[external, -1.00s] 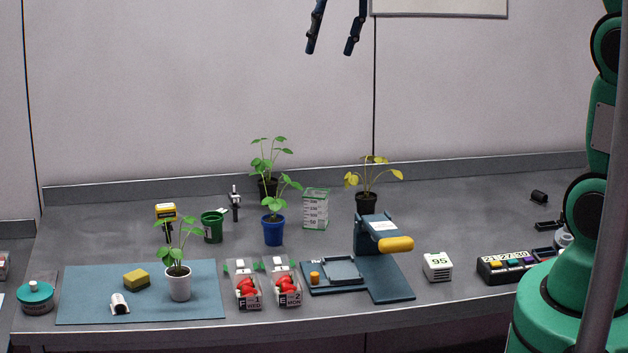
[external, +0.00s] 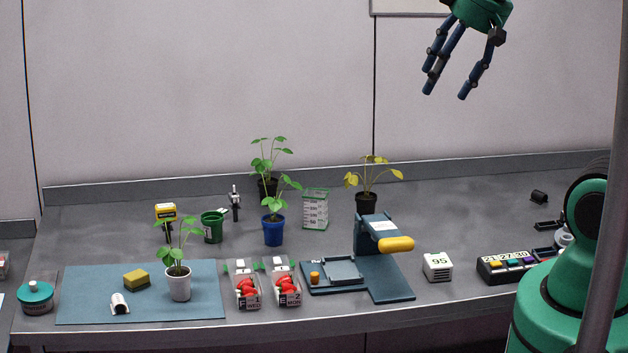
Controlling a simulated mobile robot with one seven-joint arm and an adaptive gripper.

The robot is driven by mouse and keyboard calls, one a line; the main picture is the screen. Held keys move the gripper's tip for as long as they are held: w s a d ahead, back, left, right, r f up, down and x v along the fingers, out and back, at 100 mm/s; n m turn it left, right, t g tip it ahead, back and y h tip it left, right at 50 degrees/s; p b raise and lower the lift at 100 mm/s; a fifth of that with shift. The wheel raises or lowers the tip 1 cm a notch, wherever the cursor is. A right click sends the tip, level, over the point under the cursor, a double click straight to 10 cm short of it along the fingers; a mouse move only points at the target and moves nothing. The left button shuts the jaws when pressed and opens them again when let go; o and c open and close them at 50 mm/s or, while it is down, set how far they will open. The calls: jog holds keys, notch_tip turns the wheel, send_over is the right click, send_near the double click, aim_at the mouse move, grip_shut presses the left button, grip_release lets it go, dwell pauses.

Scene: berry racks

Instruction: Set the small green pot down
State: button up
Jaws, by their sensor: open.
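The small green pot (external: 213,228) stands upright on the grey bench at the back left. It is behind the blue mat, between the yellow-topped device and the blue pot with a plant. Something pale shows at its rim, too small to make out. My gripper (external: 446,96) is high above the right half of the bench, with its fingers spread and pointing down. It is open and empty, far up and to the right of the green pot.
A blue mat (external: 75,300) carries a white potted plant (external: 178,287) and a yellow sponge (external: 137,280). Two clear boxes of red berries (external: 248,290) stand beside it. A blue press (external: 380,262) with a yellow handle, a white 95 block (external: 438,267) and a blue potted plant (external: 273,231) are also on the bench (external: 450,220).

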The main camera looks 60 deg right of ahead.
jog(key=s+f, duration=0.2)
jog(key=s, duration=0.1)
jog(key=shift+s+a, duration=0.1)
notch_tip(320, 180, down, 8)
jog(key=b, duration=0.8)
jog(key=shift+f+b, duration=0.25)
jog(key=shift+b, duration=0.1)
dwell(6.1)
